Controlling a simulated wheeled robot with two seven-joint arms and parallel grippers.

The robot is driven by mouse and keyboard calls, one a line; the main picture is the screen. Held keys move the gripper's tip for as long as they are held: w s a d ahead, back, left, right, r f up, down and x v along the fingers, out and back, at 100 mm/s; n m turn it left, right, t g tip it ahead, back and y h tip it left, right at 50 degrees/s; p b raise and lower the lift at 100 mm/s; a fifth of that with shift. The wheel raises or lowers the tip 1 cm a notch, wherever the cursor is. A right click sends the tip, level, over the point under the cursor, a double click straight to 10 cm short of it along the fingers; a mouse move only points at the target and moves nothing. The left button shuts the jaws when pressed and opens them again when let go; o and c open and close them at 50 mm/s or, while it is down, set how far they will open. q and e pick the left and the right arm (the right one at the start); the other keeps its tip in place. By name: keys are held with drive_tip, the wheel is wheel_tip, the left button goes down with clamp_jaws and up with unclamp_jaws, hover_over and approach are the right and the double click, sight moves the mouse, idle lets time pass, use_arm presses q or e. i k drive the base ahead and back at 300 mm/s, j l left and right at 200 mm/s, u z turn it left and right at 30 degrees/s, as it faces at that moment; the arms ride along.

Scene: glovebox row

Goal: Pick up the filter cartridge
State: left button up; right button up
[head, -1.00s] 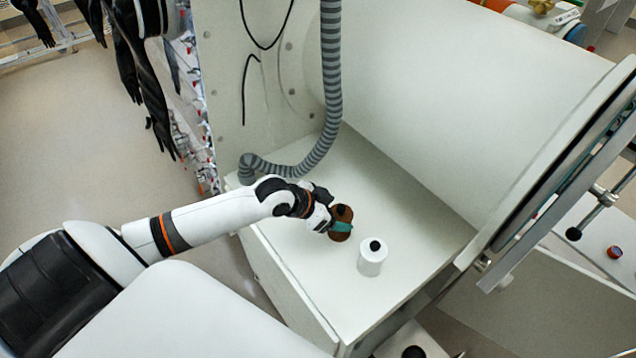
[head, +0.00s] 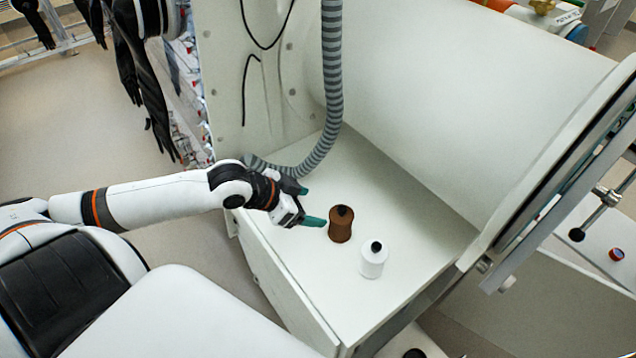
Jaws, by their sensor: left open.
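A brown cylinder (head: 341,228) with a black top stands upright on the white ledge. A white cylinder (head: 373,262) with a black top stands upright just to its right and nearer. I cannot tell from their look which of the two is the filter cartridge. My left gripper (head: 311,206) is open and empty, its teal fingertips parted, just left of the brown cylinder. The lower fingertip is close to the brown cylinder's side, with a small gap in the picture. My right gripper is not in view.
The white ledge (head: 290,262) is otherwise mostly clear. A grey ribbed hose (head: 331,85) comes down to its back left corner. A large white cylindrical chamber (head: 450,100) rises behind and to the right. Black gloves (head: 150,80) hang at the upper left.

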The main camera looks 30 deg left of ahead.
sight(375, 252)
drive_tip(key=k+j+z, duration=0.2)
drive_tip(key=z, duration=0.15)
drive_tip(key=k+j+z, duration=0.2)
drive_tip(key=z, duration=0.2)
drive_tip(key=k+j+z, duration=0.1)
drive_tip(key=z, duration=0.25)
drive_tip(key=k+l, duration=0.05)
drive_tip(key=k, duration=0.05)
